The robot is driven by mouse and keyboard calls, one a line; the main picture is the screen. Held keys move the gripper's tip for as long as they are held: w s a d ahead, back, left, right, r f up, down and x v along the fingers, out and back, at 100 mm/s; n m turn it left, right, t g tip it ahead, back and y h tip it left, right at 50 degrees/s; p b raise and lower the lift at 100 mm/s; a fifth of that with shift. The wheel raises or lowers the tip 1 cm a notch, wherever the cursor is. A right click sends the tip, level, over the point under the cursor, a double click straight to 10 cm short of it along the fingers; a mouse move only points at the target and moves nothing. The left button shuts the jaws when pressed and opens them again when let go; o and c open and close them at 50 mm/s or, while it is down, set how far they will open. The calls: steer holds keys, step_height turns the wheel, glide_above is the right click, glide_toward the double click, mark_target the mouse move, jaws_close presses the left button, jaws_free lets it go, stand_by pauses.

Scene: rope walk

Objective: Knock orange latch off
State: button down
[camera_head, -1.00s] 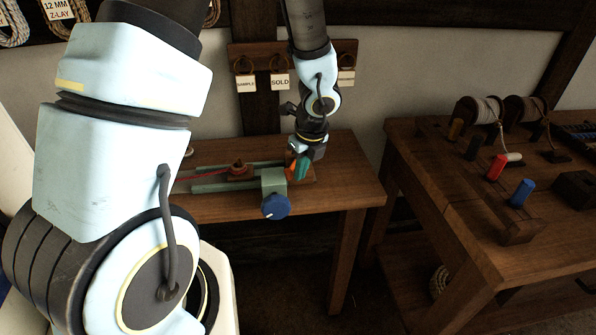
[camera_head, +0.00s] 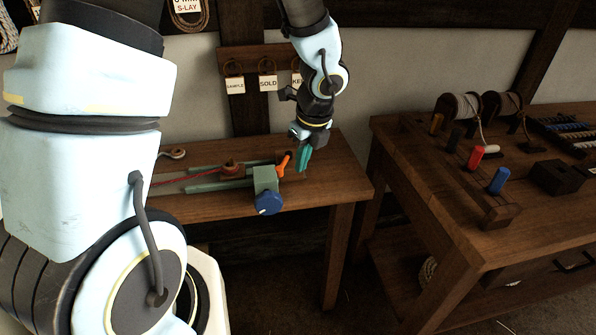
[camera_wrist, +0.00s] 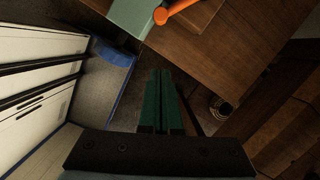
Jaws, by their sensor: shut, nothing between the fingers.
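The orange latch (camera_head: 283,165) is a small lever at the right end of the green device (camera_head: 265,180) on the wooden bench. It stands tilted, its upper end leaning right, beside the green block with the blue knob (camera_head: 269,203). In the wrist view the orange latch (camera_wrist: 175,11) shows at the top, lying across the edge of the green block. My gripper (camera_head: 304,160) has green fingers, shut and empty, just right of the latch and above the bench. A small gap shows between them. The fingers also show in the wrist view (camera_wrist: 161,90), pointing past the bench edge.
A red cord (camera_head: 190,177) runs along the device to a brown wooden piece (camera_head: 231,168). Tags hang on the wall rack (camera_head: 262,62) behind. A second table (camera_head: 440,190) with coloured handles and spools stands to the right. Bare bench (camera_head: 335,185) lies right of the device.

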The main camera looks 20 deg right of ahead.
steer(key=shift+v, duration=2.15)
steer(key=shift+a, duration=0.15)
steer(key=a+r+n, duration=0.2)
steer(key=a+n, duration=1)
steer(key=n, duration=0.3)
steer(key=a+r+n+g+h, duration=0.1)
steer(key=a+r+n, duration=0.1)
steer(key=a+n, duration=1)
steer(key=n, duration=0.3)
steer(key=shift+a+n, duration=0.3)
